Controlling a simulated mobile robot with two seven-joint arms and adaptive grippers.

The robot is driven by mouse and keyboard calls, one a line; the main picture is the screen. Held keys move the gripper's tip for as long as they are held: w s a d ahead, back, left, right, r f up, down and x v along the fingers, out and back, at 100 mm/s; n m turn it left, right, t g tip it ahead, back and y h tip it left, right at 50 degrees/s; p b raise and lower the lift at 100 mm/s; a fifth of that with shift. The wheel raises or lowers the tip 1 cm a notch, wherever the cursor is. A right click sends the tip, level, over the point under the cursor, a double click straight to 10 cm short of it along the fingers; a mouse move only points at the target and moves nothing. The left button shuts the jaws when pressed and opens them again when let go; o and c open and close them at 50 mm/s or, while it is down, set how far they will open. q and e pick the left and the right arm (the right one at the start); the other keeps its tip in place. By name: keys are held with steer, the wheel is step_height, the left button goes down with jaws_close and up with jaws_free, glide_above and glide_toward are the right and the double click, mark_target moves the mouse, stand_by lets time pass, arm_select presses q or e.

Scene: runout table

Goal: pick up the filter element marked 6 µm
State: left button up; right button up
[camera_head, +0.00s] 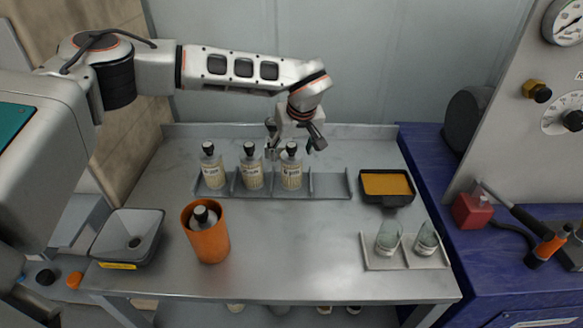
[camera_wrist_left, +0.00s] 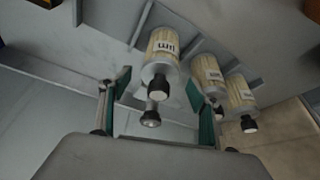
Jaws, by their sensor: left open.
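Three filter elements with cream pleated bodies, labels and black caps stand in a grey rack (camera_head: 330,186): the left one (camera_head: 212,172), the middle one (camera_head: 251,172) and the right one (camera_head: 291,174). The head view does not show their numbers legibly. In the left wrist view the nearest element (camera_wrist_left: 161,52) shows "µm", but its number is unclear. My left gripper (camera_head: 294,146) is open and empty, just behind the right element's cap. In the left wrist view its fingers (camera_wrist_left: 155,100) spread either side of that element's cap, apart from it. My right gripper is not in view.
An orange cup (camera_head: 208,243) holds a black-capped item. A grey funnel-like tray (camera_head: 146,221) stands at left. A pan with orange contents (camera_head: 386,184) and a tray (camera_head: 379,263) with two glasses stand at right. The rack's right end and the table's middle are clear.

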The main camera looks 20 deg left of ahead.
arm_select(q)
steer(key=c, duration=1.7)
steer(key=shift+r, duration=0.2)
